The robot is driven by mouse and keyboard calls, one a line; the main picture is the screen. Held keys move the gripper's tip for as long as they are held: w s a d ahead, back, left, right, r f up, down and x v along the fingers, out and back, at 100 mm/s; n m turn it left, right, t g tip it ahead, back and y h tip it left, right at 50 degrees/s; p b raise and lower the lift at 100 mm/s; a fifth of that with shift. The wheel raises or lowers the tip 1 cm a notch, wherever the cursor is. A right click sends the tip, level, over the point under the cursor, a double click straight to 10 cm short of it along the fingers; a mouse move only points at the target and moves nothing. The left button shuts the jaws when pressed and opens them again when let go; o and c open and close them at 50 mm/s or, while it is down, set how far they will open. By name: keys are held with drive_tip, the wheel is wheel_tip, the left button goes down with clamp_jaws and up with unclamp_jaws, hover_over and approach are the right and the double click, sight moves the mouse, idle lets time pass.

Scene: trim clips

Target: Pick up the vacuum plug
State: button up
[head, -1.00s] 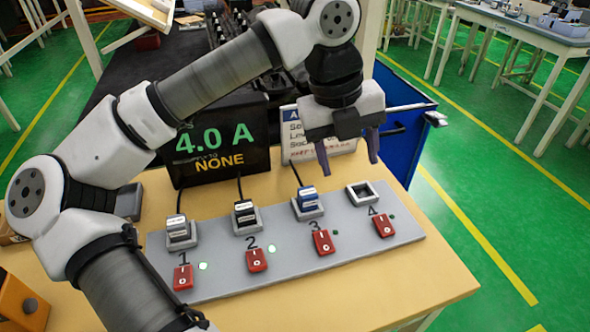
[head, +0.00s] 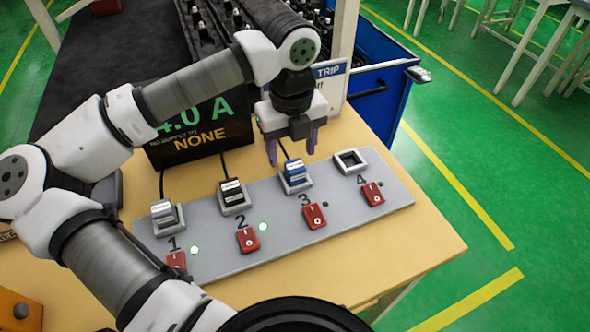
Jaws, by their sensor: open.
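Three plugs sit upright in a grey socket board (head: 275,207): a grey-and-white plug (head: 164,213) at 1, a black plug with a white label (head: 232,190) at 2, and a blue plug with a white top (head: 294,171) at 3. Their labels are too small to read, so I cannot tell which is the vacuum plug. My gripper (head: 291,154) is open and empty, fingers pointing down, at the blue plug's upper end in the picture. One finger shows on each side of that plug's cord. I cannot tell whether it touches anything.
Socket 4 (head: 350,161) is empty. Red switches (head: 315,216) line the board's front; green lights glow by 1 and 2. A display (head: 200,130) reading 4.0 A and a sign (head: 333,85) stand behind. The yellow tabletop (head: 400,250) is clear at the front right.

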sight(295, 165)
drive_tip(key=f, duration=0.1)
drive_tip(key=f+p, duration=0.1)
drive_tip(key=f, duration=0.3)
drive_tip(key=shift+d+p, duration=0.3)
drive_tip(key=shift+p, duration=0.1)
drive_tip(key=shift+r, duration=0.1)
drive_tip(key=shift+c, duration=0.5)
drive_tip(key=c, duration=1)
